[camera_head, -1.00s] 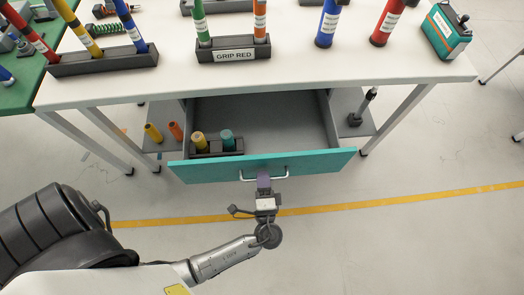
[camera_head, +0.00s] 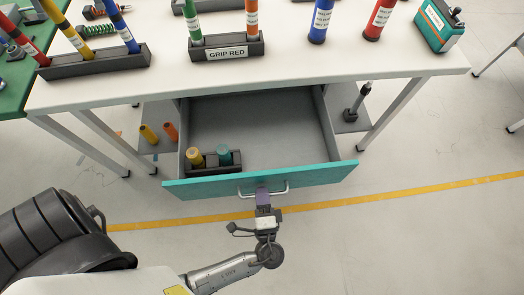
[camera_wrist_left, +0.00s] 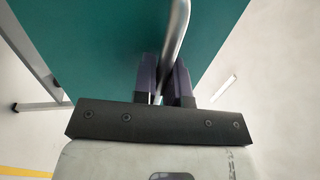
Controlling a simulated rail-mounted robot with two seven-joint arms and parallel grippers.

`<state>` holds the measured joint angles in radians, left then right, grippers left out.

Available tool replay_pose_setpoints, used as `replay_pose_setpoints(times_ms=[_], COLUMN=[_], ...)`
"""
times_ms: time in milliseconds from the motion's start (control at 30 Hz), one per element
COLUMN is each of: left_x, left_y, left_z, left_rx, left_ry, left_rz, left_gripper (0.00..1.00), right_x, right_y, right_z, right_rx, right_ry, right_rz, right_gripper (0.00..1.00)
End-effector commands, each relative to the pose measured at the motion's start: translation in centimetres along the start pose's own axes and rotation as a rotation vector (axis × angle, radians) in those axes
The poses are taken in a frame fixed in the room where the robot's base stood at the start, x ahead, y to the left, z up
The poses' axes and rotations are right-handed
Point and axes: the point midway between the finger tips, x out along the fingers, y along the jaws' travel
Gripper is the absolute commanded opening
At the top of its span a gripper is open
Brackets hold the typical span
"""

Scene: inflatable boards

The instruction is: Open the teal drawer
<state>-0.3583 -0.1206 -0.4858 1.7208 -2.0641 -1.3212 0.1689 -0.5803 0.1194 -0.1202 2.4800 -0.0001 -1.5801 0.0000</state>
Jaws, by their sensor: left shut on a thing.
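The teal drawer (camera_head: 315,175) is pulled well out from under the white workbench, and its grey inside shows. Its front also fills much of the left wrist view (camera_wrist_left: 95,45). A silver bar handle (camera_head: 284,188) is on the drawer front; the bar (camera_wrist_left: 178,35) runs between my fingers in the wrist view. My left gripper (camera_head: 263,192) is shut on the handle, with dark purple fingers (camera_wrist_left: 164,85) on either side of the bar. A dark holder (camera_head: 228,168) with a yellow and a teal cylinder sits in the drawer's left front. My right gripper is not in view.
The white workbench (camera_head: 350,63) carries colored tubes, a rack labelled GRIP RED (camera_head: 228,51) and a teal-and-grey box (camera_head: 437,25). Table legs flank the drawer. The floor in front is clear, with a yellow line (camera_head: 400,193).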

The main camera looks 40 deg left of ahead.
Motion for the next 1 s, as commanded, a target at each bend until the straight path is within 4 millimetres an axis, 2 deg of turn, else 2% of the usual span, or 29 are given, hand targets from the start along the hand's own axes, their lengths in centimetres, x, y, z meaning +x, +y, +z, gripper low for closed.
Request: replay_pose_setpoints(times_ms=[33, 67, 300, 633, 1000], left_x=[0.0, 0.0, 0.0, -0.6, -5.7], left_y=[0.0, 0.0, 0.0, 0.0, 0.0], left_z=[0.0, 0.0, 0.0, 0.0, 0.0], left_rx=[0.0, 0.0, 0.0, 0.001, 0.002], left_ry=[0.0, 0.0, 0.0, 0.001, 0.002], left_rz=[0.0, 0.0, 0.0, 0.001, 0.002], left_gripper=[0.0, 0.14, 0.37, 0.37, 0.37], right_x=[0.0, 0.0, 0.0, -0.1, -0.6], right_y=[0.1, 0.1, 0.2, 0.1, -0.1], right_z=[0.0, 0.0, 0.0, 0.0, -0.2], right_rx=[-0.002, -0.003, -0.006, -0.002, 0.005], right_ry=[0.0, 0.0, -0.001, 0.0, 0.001], right_rz=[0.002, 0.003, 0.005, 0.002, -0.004], right_gripper=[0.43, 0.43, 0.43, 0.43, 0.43])
